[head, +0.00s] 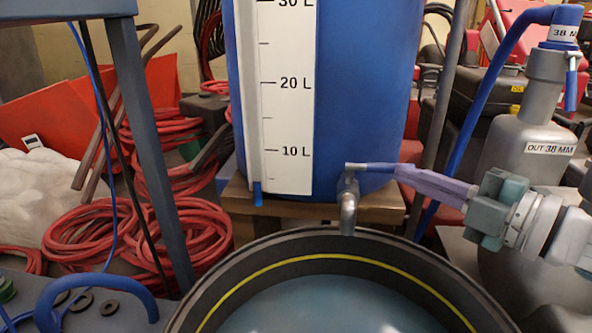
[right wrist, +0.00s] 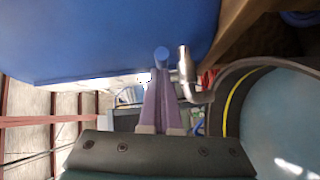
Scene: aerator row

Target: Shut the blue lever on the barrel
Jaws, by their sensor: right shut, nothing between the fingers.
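The blue barrel (head: 365,80) stands on a wooden stand, with a white litre scale on its front. Its metal tap (head: 348,205) points down near the barrel's base. In the right wrist view the lever's round end (right wrist: 161,54) shows just beyond the fingertips (right wrist: 160,72), beside the tap (right wrist: 187,68). My left gripper is out of view.
A round dark tub (head: 290,250) with a yellow line and pale blue liquid is below the tap. A grey vessel (head: 530,125) with a blue hose stands at the right. Red hoses (head: 100,235) and a grey frame post (head: 150,150) are at the left.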

